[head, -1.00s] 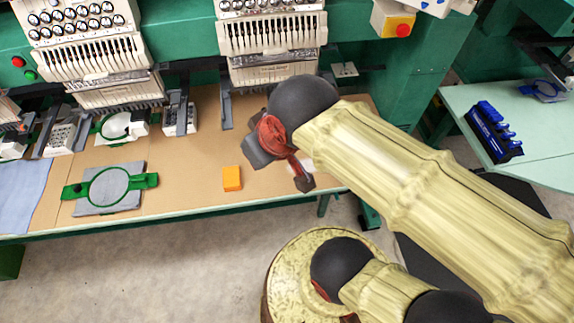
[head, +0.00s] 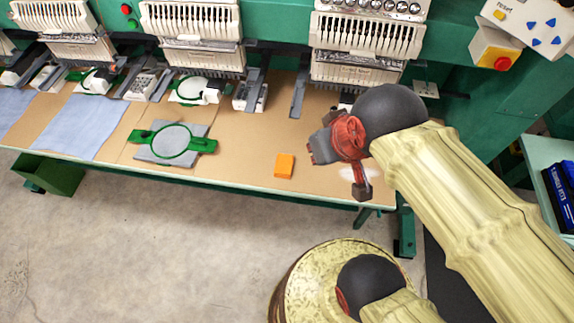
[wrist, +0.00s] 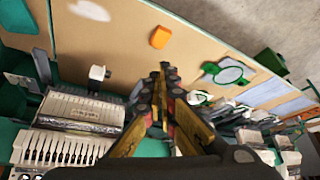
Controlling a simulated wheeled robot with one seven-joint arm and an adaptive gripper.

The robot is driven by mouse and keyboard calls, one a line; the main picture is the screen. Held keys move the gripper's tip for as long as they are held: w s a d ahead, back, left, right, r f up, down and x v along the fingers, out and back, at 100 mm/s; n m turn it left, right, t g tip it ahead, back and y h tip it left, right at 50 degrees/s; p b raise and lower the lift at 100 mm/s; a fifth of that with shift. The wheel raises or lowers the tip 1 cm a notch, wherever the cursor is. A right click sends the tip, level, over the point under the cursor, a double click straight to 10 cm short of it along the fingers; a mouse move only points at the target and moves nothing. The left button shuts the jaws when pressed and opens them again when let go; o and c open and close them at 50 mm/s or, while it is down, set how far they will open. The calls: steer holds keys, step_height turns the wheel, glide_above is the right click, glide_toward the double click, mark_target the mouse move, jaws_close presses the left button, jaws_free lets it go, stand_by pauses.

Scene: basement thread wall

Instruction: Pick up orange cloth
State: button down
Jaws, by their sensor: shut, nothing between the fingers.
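The orange cloth (head: 285,165) is a small folded block lying on the brown tabletop near its front edge in the head view. It also shows in the wrist view (wrist: 160,37), above and apart from the fingertips. My gripper (head: 361,190) hangs over the table to the right of the cloth in the head view, touching nothing that I can see. In the wrist view my gripper (wrist: 163,72) has its fingers together with nothing between them. The cloth is fully visible.
A green hoop on grey fabric (head: 172,142) lies left of the cloth. Blue fabric (head: 85,125) lies farther left. Embroidery machine heads (head: 365,45) stand along the back of the table. A control box with a red button (head: 497,50) is at upper right. The tabletop around the cloth is clear.

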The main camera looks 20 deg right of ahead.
mark_target(284, 163)
steer(key=c, duration=2.6)
jaws_free()
